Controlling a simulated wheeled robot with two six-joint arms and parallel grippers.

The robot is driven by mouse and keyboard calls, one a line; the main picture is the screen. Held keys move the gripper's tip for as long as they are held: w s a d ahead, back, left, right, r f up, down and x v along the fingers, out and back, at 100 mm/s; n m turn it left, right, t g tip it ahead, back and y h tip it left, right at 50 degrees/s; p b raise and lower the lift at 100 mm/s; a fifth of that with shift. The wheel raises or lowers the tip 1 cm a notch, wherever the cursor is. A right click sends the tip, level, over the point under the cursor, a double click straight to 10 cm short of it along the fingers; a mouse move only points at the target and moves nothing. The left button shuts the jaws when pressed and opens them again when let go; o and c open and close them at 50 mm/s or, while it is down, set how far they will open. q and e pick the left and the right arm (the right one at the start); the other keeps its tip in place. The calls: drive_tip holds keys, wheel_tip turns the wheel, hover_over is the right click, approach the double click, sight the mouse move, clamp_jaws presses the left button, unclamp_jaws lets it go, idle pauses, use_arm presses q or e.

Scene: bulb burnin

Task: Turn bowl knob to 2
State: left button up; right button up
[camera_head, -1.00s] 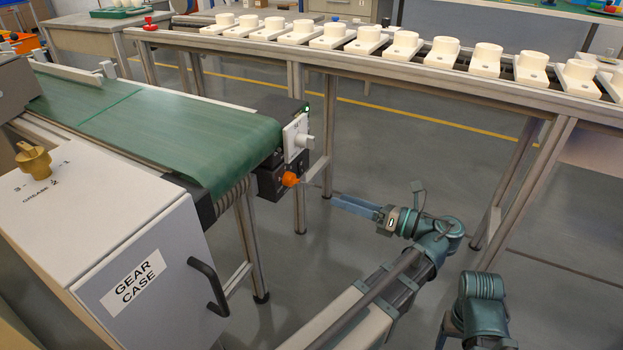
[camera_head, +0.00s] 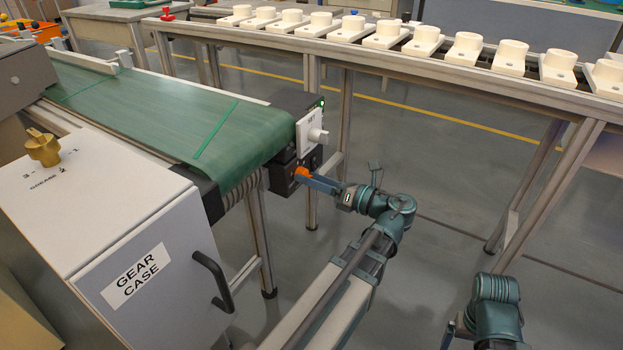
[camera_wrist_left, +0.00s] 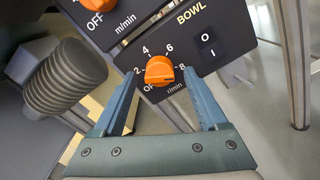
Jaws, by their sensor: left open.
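The orange bowl knob (camera_wrist_left: 160,71) sits on the dark panel marked BOWL (camera_wrist_left: 235,35), amid a printed scale with OFF, 2, 4, 6, 8 and r/min. In the head view it is a small orange spot (camera_head: 302,172) at the conveyor's end, partly behind my gripper. My left gripper (camera_wrist_left: 161,76) is open, with one blue finger on each side of the knob. I cannot tell whether the fingers touch it. In the head view the left gripper (camera_head: 306,179) reaches the panel from the right. The knob's exact setting is unclear.
Another orange knob (camera_wrist_left: 83,14), marked m/min, is on the panel above. A black rocker switch (camera_wrist_left: 208,45) lies right of the bowl knob. The green conveyor (camera_head: 170,120), gear case (camera_head: 140,270) and rail table (camera_head: 440,72) surround the arm.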

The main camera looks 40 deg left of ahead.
use_arm(q)
drive_tip(key=shift+a, duration=0.25)
clamp_jaws()
idle(0.3)
